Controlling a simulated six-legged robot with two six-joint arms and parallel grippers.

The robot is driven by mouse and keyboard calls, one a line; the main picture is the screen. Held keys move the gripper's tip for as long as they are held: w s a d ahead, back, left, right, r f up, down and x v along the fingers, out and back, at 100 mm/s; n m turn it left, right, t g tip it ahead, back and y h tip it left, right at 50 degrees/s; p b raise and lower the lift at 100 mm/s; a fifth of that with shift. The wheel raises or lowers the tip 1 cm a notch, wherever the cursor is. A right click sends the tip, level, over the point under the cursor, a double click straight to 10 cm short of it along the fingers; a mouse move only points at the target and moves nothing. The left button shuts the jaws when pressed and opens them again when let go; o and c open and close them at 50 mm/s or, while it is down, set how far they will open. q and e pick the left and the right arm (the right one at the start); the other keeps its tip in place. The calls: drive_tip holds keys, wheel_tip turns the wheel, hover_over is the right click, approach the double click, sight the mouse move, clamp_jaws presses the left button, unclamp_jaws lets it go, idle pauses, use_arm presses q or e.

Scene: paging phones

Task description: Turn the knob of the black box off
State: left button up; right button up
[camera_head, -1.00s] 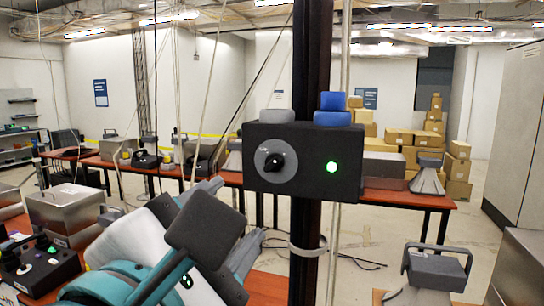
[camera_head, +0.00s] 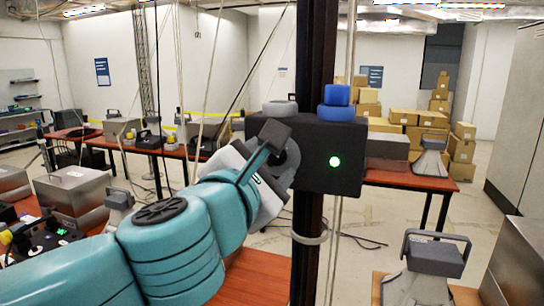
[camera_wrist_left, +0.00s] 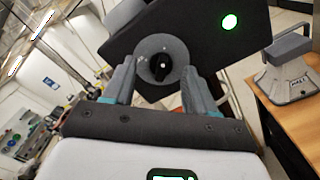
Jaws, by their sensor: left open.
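The black box (camera_head: 318,172) is fixed to a dark upright post, with a green light (camera_head: 335,162) lit on its front face. In the left wrist view the box (camera_wrist_left: 215,30) looks tilted, and its black knob (camera_wrist_left: 160,66) sits on a round grey dial plate between my fingers. My left gripper (camera_wrist_left: 156,84) is open, with one finger on each side of the knob; I cannot tell whether they touch it. In the head view my left gripper (camera_head: 275,155) is in front of the box's left part and hides the knob. My right gripper is not in view.
Blue round buttons (camera_head: 336,103) and a grey one (camera_head: 280,108) sit on top of the box. A grey device with a handle (camera_head: 433,262) stands at the lower right. Red-topped tables (camera_head: 400,181) and cardboard boxes (camera_head: 430,118) stand behind. Cables hang near the post.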

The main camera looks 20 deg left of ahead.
use_arm(q)
drive_tip(key=shift+w, duration=0.35)
drive_tip(key=shift+w+d+f, duration=0.1)
drive_tip(key=shift+w, duration=0.15)
drive_tip(key=shift+s, duration=0.2)
drive_tip(key=c, duration=0.3)
clamp_jaws()
